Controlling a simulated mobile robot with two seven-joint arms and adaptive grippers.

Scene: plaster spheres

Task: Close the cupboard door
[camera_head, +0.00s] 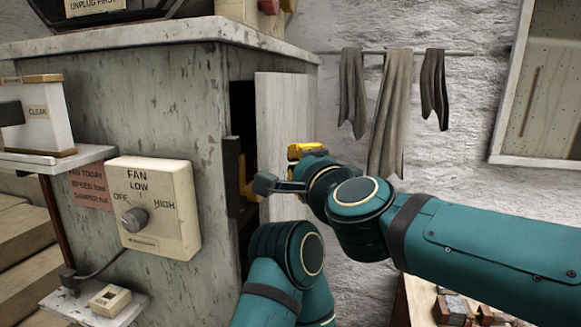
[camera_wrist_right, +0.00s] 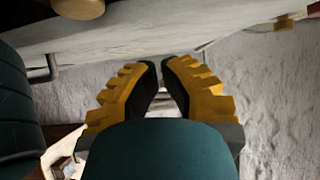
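The cupboard (camera_head: 190,90) is a grey, worn cabinet with a pale top. Its door (camera_head: 283,110) is a pale upright panel that stands open, with a dark gap between it and the cabinet's side. My right gripper (camera_head: 306,152) is beside the lower part of the door, partly hidden by my wrist. In the right wrist view its two yellow fingers (camera_wrist_right: 161,75) have a narrow gap between their tips and hold nothing visible. My left arm rises from the bottom toward the opening. Its gripper is mostly hidden; a yellow piece (camera_head: 243,181) shows in the gap, perhaps part of it.
A fan control box (camera_head: 155,205) and a small shelf (camera_head: 50,160) are on the cabinet's left face. Grey cloths (camera_head: 395,100) hang from a rail on the rough wall. A box with dark pieces (camera_head: 455,308) stands low at right.

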